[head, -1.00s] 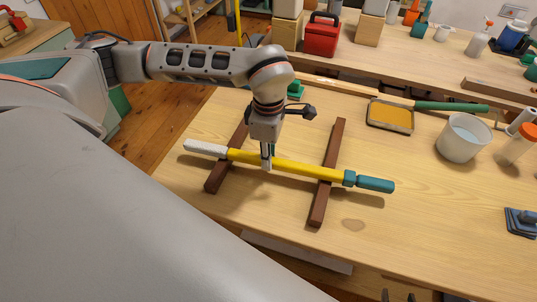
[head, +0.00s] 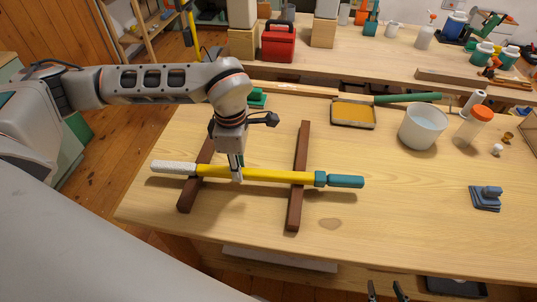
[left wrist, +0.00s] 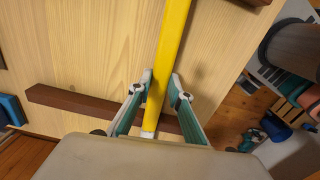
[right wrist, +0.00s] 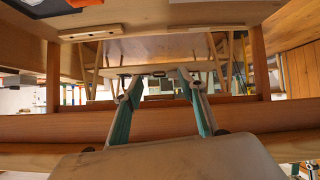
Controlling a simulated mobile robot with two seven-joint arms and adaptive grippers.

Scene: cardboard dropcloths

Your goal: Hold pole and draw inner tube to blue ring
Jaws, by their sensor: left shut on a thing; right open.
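The pole (head: 265,175) lies across two dark brown wooden bars on the table, with a yellow outer tube, a whitish left end (head: 174,167), a teal collar (head: 320,179) and a teal grip (head: 346,181) at the right. My left gripper (head: 237,175) is shut on the yellow tube, between the bars and nearer the left one. In the left wrist view the yellow tube (left wrist: 172,45) runs between its fingers (left wrist: 161,82). My right gripper (head: 387,290) is low at the front edge, open and empty; its spread fingers (right wrist: 157,80) show in the right wrist view. I cannot make out a blue ring or a bare inner tube.
The left bar (head: 188,194) and right bar (head: 295,212) support the pole. A white bucket (head: 422,128), a yellow-filled tray (head: 353,114), an orange-capped bottle (head: 472,127) and a blue-grey block (head: 486,198) stand right or behind.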

